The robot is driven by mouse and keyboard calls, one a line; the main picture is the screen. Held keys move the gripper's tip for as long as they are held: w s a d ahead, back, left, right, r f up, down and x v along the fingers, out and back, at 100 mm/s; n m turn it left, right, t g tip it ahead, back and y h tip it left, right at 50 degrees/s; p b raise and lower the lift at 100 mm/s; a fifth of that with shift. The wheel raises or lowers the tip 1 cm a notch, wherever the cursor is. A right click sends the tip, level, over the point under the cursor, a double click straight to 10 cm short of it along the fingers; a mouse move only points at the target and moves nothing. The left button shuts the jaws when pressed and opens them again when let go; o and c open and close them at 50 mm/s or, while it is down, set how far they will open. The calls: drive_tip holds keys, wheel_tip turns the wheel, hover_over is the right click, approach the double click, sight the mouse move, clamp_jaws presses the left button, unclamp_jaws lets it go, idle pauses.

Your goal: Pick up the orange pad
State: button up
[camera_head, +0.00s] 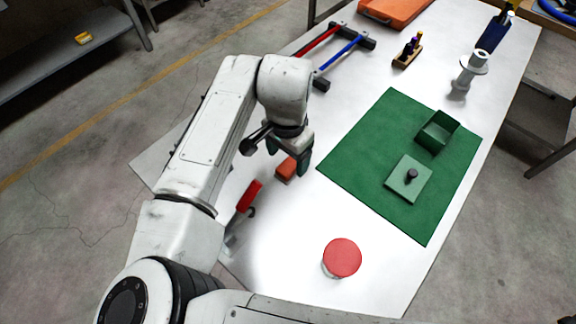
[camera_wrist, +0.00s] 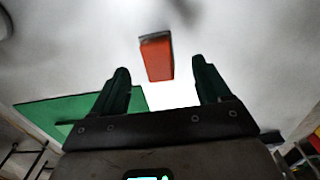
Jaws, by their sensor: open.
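The orange pad (camera_head: 286,168) is a small block lying on the white table, left of the green mat. In the wrist view the orange pad (camera_wrist: 157,58) shows beyond and between my fingertips, with a dark strip along its far edge. My gripper (camera_head: 289,158) has dark green fingers and hangs close to the pad in the head view. In the wrist view my gripper (camera_wrist: 161,78) is open, with nothing between its fingers. A gap separates the fingertips from the pad in that view.
A red-handled object (camera_head: 248,197) and a red round-topped piece (camera_head: 342,257) are nearby. The green mat (camera_head: 350,160) holds an open green box (camera_head: 437,131) and a pale green plate (camera_head: 404,184) with a dark knob. Red and blue bars lie toward the back.

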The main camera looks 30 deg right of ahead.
sight(288, 165)
wheel_tip(288, 165, down, 4)
drive_tip(key=shift+s+f, duration=0.1)
drive_tip(key=shift+c, duration=0.2)
drive_tip(key=c, duration=1.1)
drive_tip(key=shift+r, duration=0.2)
